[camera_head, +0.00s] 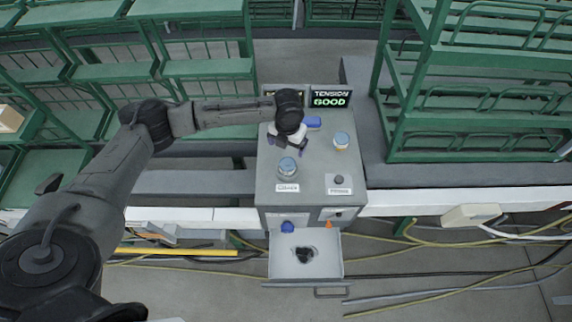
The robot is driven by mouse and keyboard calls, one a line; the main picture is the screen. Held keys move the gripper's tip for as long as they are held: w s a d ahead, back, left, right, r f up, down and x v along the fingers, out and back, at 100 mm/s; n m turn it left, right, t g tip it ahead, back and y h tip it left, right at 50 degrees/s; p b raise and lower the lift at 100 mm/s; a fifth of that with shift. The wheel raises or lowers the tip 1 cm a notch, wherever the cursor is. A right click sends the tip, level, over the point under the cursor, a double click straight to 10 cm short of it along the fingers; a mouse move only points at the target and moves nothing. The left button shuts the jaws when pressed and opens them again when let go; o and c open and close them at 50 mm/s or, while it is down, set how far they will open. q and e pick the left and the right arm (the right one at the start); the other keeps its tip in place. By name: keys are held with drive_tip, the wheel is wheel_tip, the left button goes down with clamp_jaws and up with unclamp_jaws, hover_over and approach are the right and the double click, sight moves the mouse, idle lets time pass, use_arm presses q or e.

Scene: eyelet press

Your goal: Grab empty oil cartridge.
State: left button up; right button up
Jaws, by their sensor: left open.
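My left gripper (287,146) is over the back left of the grey cabinet top (310,180), pointing down with its fingers apart. A clear round container with a blue top (288,166) stands just in front of it, behind a small white label. A blue item (313,122) lies behind the gripper, partly hidden. I cannot tell which of these is the empty oil cartridge, or whether the fingers touch anything. My right gripper does not show.
A screen (329,98) at the back reads "TENSION GOOD". An open drawer (282,266) holds a black object (305,255). Green racks (480,90) stand to the right. Hoses lie on the floor.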

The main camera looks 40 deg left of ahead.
sight(287, 163)
use_arm(q)
drive_tip(key=shift+m, duration=0.8)
wheel_tip(287, 163, down, 8)
drive_tip(key=shift+w+a+f+p, duration=0.1)
drive_tip(key=shift+f+p, duration=0.1)
drive_tip(key=shift+p, duration=0.3)
drive_tip(key=shift+f, duration=0.45)
drive_tip(key=shift+w+f+p, duration=0.1)
drive_tip(key=shift+f+p, duration=0.55)
drive_tip(key=shift+f, duration=1.55)
drive_tip(key=shift+a, duration=0.1)
drive_tip(key=c, duration=1)
